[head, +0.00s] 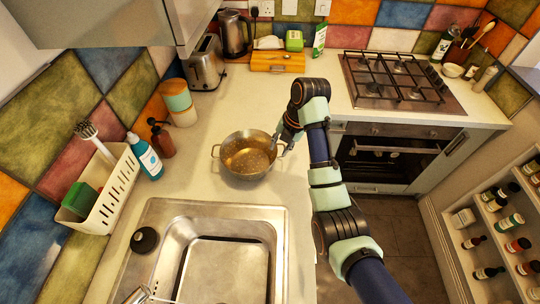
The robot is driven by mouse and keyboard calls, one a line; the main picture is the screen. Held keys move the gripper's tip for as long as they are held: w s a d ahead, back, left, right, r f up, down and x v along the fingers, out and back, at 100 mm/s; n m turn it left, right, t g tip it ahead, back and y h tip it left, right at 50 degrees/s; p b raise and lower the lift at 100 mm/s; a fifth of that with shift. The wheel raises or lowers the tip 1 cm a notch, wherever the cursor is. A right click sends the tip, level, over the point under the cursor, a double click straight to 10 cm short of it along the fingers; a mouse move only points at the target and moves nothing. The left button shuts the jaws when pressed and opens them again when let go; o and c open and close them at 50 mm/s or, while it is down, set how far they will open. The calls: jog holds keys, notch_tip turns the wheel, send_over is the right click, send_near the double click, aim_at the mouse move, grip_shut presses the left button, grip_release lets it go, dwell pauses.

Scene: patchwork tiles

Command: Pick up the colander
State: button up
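The metal colander (246,160) stands upright on the pale counter, behind the sink. It has a loop handle on its left and one on its right, and its inside looks empty. My gripper (279,142) is at the colander's right rim, close to the right handle. My arm comes in from the lower right. The gripper's fingers are small and partly hidden, so I cannot tell whether they are open or closed on the handle.
The steel sink (150,215) lies in front. A toaster (206,64) and kettle (236,34) are behind. A gas hob (440,95) is at right. Counter behind the colander is clear.

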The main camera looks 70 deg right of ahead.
jog(key=x, duration=0.4)
jog(key=b+x, duration=0.1)
jog(key=x, duration=0.1)
jog(key=shift+w+a+f, duration=0.2)
jog(key=shift+a+f, duration=0.1)
jog(key=shift+b+x, duration=0.65)
jog(key=shift+x, duration=2.05)
jog(key=shift+s, duration=0.1)
grip_shut()
